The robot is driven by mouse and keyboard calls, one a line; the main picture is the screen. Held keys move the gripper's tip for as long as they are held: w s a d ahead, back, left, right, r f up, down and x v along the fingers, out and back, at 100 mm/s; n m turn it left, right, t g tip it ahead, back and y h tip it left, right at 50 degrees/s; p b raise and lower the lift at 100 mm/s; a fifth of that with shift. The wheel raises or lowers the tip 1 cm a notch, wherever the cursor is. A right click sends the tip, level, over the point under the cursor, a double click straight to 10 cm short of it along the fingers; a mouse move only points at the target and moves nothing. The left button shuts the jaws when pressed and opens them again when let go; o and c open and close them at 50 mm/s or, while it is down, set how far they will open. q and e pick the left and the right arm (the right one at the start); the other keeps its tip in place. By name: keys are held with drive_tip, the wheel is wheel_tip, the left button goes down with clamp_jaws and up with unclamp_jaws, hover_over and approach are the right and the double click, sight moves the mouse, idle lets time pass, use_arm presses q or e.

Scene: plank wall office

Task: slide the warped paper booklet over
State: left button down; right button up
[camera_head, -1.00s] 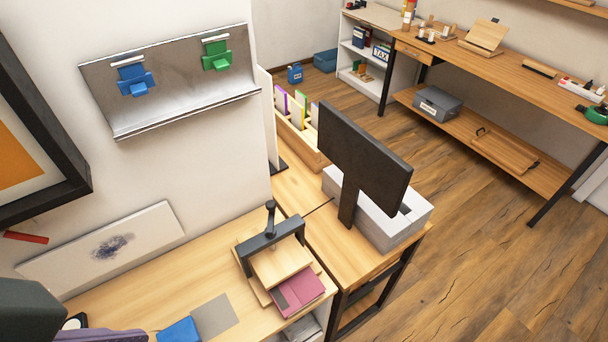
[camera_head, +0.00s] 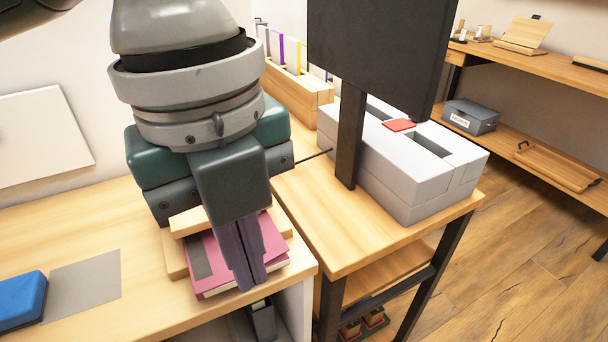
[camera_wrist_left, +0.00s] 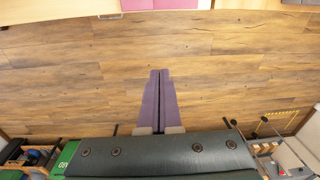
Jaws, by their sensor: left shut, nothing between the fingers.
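The magenta paper booklet (camera_head: 211,272) lies on the wooden base of a small press (camera_head: 173,254) near the desk's front edge. Its front part sticks out from under the press's upper board (camera_head: 187,222), and its middle is hidden by my left gripper. My left gripper (camera_head: 246,286) points down in front of the press with its purple fingers shut and empty. The left wrist view shows the shut fingertips (camera_wrist_left: 160,71) over the floor, with a strip of the booklet (camera_wrist_left: 160,4) beyond them at the top edge. I cannot tell whether they touch it. My right gripper is not in view.
A blue block (camera_head: 20,301) and a grey sheet (camera_head: 85,290) lie on the desk to the left. A monitor (camera_head: 375,50) stands to the right on a side table, beside a light grey box (camera_head: 400,180). Open floor (camera_head: 500,275) lies at the right.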

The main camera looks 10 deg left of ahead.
sight(210, 276)
use_arm(q)
drive_tip(key=w+a+f+b, duration=0.1)
drive_tip(key=w+f, duration=0.1)
drive_tip(key=f, duration=0.4)
drive_tip(key=w+a+f+m+b, duration=0.1)
drive_tip(key=w+a+f+b, duration=0.1)
drive_tip(key=f, duration=0.4)
drive_tip(key=shift+w+y, duration=0.3)
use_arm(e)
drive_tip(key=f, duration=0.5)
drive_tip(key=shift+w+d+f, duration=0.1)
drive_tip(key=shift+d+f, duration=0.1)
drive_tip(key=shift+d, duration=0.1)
use_arm(q)
drive_tip(key=shift+b, duration=0.3)
